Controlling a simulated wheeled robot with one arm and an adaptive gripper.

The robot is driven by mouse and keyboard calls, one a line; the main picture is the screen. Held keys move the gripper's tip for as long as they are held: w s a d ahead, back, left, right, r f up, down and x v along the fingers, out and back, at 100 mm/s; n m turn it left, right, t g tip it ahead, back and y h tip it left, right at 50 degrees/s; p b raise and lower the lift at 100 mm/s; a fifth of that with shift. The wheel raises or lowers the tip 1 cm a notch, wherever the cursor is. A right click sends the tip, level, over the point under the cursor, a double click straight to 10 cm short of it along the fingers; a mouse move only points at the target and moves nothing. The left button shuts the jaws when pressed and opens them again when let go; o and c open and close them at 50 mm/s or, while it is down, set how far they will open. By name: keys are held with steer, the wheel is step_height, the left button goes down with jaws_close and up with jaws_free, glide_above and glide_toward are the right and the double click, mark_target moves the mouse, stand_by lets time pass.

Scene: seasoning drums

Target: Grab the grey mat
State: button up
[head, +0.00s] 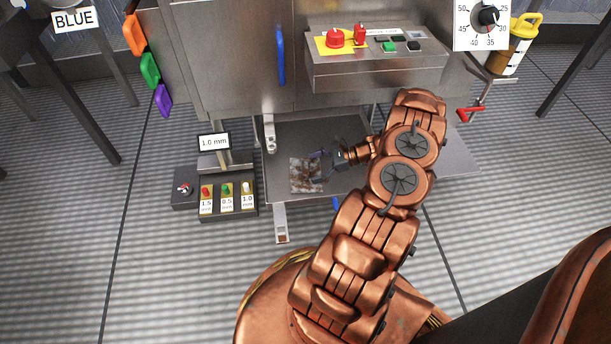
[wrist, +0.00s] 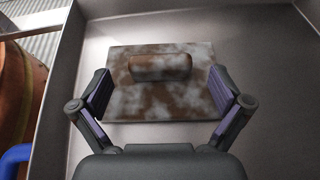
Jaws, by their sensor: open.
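The mat (head: 302,176) is a flat square plate, mottled grey and rust-brown, lying on a grey metal tray (head: 285,133) under the machine. In the wrist view the mat (wrist: 135,103) carries a raised rounded bar (wrist: 160,67) of the same mottled colour near its far side. My gripper (head: 317,168) is open and empty, reaching in from the right. In the wrist view the fingers of my gripper (wrist: 160,92) are spread to the left and right edges of the mat, with the bar ahead between them. I cannot tell whether the fingers touch the mat.
The tray's raised side walls (wrist: 52,110) flank the mat. A control box with buttons (head: 228,197) and a 1.0 mm display (head: 214,142) stand left of the tray. The steel machine (head: 230,60) with a red-button panel (head: 375,55) is above. A blue handle (wrist: 15,158) shows at lower left.

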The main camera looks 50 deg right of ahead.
steer(key=shift+x, duration=0.85)
steer(key=shift+c, duration=0.3)
steer(key=c, duration=1.1)
steer(key=shift+c, duration=0.2)
steer(key=shift+r, duration=0.1)
steer(key=shift+r, duration=0.2)
step_height(320, 180, up, 7)
steer(key=p, duration=0.3)
steer(key=s+d+p, duration=0.3)
steer(key=s+d, duration=0.9)
steer(key=d, duration=0.1)
steer(key=shift+s+f, duration=0.2)
steer(key=shift+f, duration=0.1)
